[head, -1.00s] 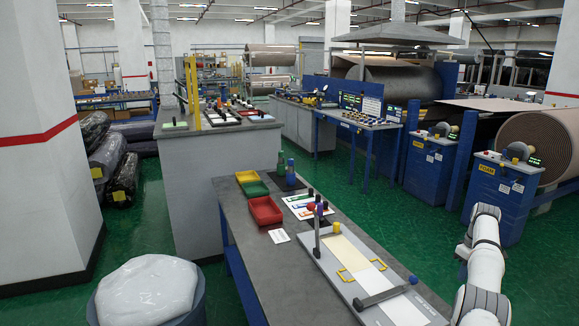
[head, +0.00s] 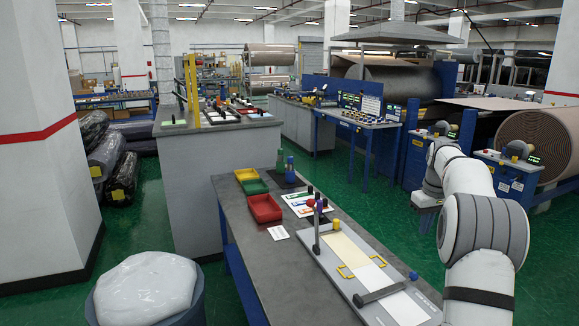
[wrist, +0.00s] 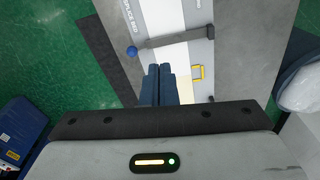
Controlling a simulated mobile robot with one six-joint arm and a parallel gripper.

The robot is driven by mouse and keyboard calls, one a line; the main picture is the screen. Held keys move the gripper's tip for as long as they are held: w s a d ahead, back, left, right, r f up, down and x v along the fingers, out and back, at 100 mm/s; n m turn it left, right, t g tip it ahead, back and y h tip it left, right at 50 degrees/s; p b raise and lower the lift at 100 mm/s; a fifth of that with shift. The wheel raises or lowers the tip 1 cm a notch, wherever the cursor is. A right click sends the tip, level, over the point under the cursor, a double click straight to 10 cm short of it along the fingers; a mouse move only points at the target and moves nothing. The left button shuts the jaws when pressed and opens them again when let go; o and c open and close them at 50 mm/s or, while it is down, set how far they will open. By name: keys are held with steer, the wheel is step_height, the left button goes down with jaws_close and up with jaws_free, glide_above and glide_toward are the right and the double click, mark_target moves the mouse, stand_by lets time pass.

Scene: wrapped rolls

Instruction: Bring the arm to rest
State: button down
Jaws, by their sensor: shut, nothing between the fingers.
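My arm (head: 485,225) rises at the right side of the head view, beside the grey workbench. In the wrist view my gripper (wrist: 160,70) is shut and empty, its two dark blue fingers side by side. It is above the bench, over the edge of the splice bed (wrist: 185,15). In the head view the fingers cannot be made out. The splice bed (head: 335,235) lies on the bench with a pale strip, a dark bar (head: 380,293) and yellow frame pieces on it. Nothing is held.
Red and green trays (head: 264,208), coloured cards (head: 305,203) and bottles (head: 290,170) stand on the bench (head: 240,215). A bin with a white bag (head: 145,285) is at lower left. Blue machines (head: 430,150) stand behind my arm. Green floor (head: 345,185) is open between.

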steer(key=s+a+r+m+t+b, duration=0.1)
steer(key=s+a+r, duration=0.1)
steer(key=s+a, duration=0.6)
steer(key=s+a+r, duration=0.3)
steer(key=s+a, duration=0.4)
steer(key=s, duration=0.2)
steer(key=s+a+f, duration=0.2)
steer(key=s+f, duration=0.1)
steer(key=s, duration=0.4)
steer(key=s+a+f+m+t+b, duration=0.1)
steer(key=s+a+f, duration=0.2)
steer(key=s, duration=0.4)
steer(key=s+a+f, duration=0.2)
steer(key=s+f, duration=0.1)
steer(key=s, duration=0.4)
steer(key=shift+a+f+m, duration=0.15)
steer(key=shift+a+m, duration=0.2)
steer(key=shift+m, duration=0.05)
steer(key=shift+s, duration=0.1)
